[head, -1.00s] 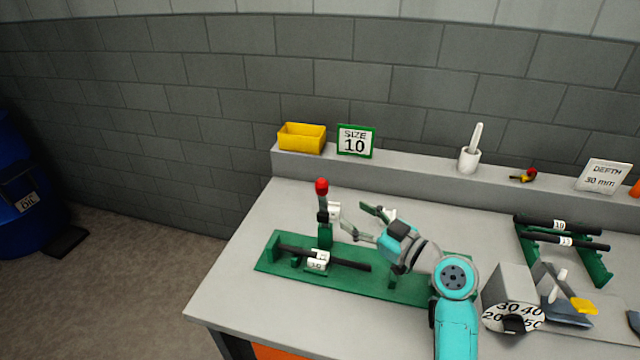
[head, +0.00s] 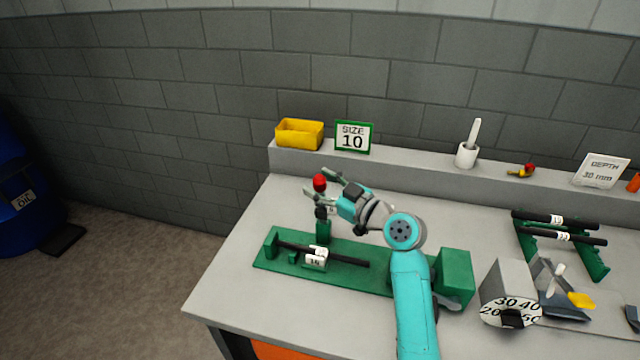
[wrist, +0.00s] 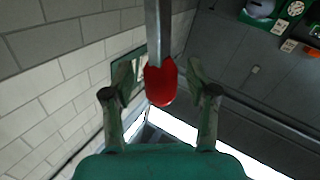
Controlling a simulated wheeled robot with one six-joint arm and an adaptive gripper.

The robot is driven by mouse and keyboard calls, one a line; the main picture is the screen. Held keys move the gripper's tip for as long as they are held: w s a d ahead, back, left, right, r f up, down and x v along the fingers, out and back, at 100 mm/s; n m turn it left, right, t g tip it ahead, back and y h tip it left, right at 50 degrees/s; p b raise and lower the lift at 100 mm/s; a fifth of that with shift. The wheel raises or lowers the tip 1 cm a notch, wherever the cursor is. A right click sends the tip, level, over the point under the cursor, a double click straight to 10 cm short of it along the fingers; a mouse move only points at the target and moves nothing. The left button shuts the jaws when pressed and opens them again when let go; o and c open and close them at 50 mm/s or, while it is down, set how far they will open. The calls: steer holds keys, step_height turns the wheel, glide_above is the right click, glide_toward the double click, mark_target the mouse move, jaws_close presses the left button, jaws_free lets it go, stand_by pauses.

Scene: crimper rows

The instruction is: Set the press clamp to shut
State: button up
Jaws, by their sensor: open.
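The press clamp (head: 323,232) stands on a green base plate (head: 345,277) at the left of the bench. Its lever is upright, with a red knob (head: 320,182) on top. My gripper (head: 318,182) is open, with its fingers around the knob's height. In the wrist view the red knob (wrist: 161,82) lies between the two open fingers (wrist: 163,84), with a gap visible on each side. A black rod (head: 345,261) with a white label lies along the base plate, in front of the clamp. My wrist hides part of the lever.
A green block (head: 454,278) stands at the base plate's right end. A grey box with a numbered dial (head: 511,312) is further right. A rack with black rods (head: 560,237) is behind it. A yellow bin (head: 299,134) and a size 10 sign (head: 353,137) stand on the back ledge.

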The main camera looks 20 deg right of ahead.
steer(key=shift+w+a, duration=0.1)
steer(key=shift+w, duration=0.05)
steer(key=shift+c, duration=0.3)
jaws_close()
